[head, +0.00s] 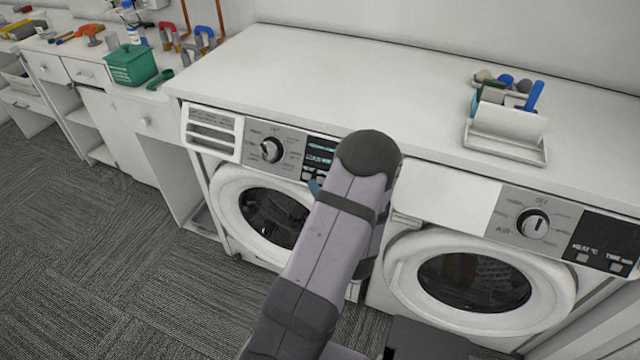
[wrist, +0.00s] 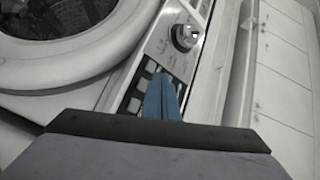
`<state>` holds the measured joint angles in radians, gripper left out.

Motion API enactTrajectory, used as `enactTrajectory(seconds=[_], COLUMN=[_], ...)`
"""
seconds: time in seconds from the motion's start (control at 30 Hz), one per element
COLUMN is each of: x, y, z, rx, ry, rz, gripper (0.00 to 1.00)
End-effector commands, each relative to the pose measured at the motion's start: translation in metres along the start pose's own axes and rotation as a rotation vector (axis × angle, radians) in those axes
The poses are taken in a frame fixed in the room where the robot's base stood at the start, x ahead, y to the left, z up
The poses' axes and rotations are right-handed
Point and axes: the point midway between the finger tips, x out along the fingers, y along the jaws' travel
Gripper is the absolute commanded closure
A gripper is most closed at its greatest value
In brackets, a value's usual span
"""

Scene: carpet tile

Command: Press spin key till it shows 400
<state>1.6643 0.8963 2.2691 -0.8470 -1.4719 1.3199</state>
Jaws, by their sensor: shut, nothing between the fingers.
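The left machine's control panel (head: 285,148) has a round knob (head: 271,150) and a dark display (head: 320,152) with lit rows too small to read. Small pale keys (wrist: 150,67) show beside the blue fingers in the wrist view, and some show below the display in the head view (head: 306,176). I cannot read which key is spin. My gripper (wrist: 163,76) is shut and empty, its tips over the key area; I cannot tell whether they touch a key. In the head view my arm hides most of the gripper and the panel's right end.
A second machine (head: 475,280) with its own knob and dark panel (head: 603,243) stands to the right. The white countertop (head: 420,100) overhangs both. A tray (head: 507,150) with brushes sits on it at right. Tools and a green box (head: 132,66) lie at left.

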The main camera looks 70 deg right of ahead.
Motion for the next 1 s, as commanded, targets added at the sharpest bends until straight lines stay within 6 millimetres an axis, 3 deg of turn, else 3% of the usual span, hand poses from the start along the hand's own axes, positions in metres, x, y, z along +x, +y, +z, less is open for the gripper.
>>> enactTrajectory(seconds=[0.3,1.0], x=[0.0126,0.0133], y=[0.0094,0.0093], z=[-0.0088,-0.0097], rx=[0.001,0.001], ry=[0.000,0.000], rz=[0.000,0.000], gripper=[1.00,1.00])
